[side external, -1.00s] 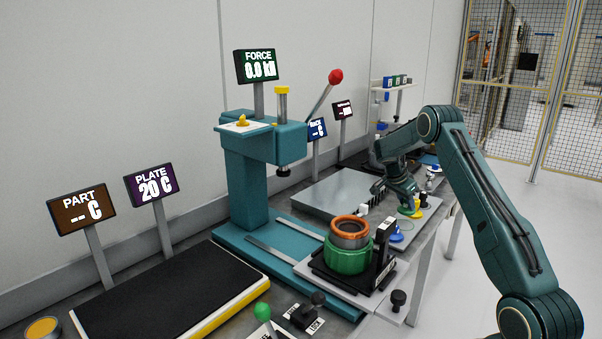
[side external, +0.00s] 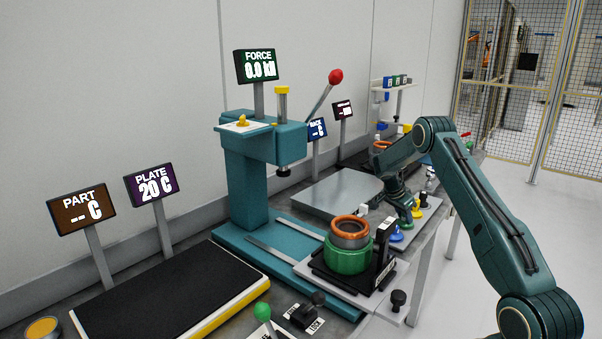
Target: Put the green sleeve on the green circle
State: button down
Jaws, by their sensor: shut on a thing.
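My gripper (side external: 404,215) points down over the right edge of the bench. It is shut on the small green sleeve (side external: 405,222), which shows only in part below the jaws. The sleeve is beside a yellow piece and behind a blue piece in this view. Whether it touches the surface below I cannot tell. I cannot make out a green circle; my gripper and the nearby parts cover much of that area.
A yellow piece (side external: 417,212) and a blue piece (side external: 395,235) stand close to my gripper. A large green ring (side external: 346,259) with copper-coloured rings stands in front, left of a black upright block. A teal press (side external: 247,180) stands to the left. The grey plate (side external: 340,188) is mostly clear.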

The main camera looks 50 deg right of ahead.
jog(key=c, duration=1.1)
grip_release()
jog(key=shift+f, duration=0.1)
jog(key=v, duration=1.2)
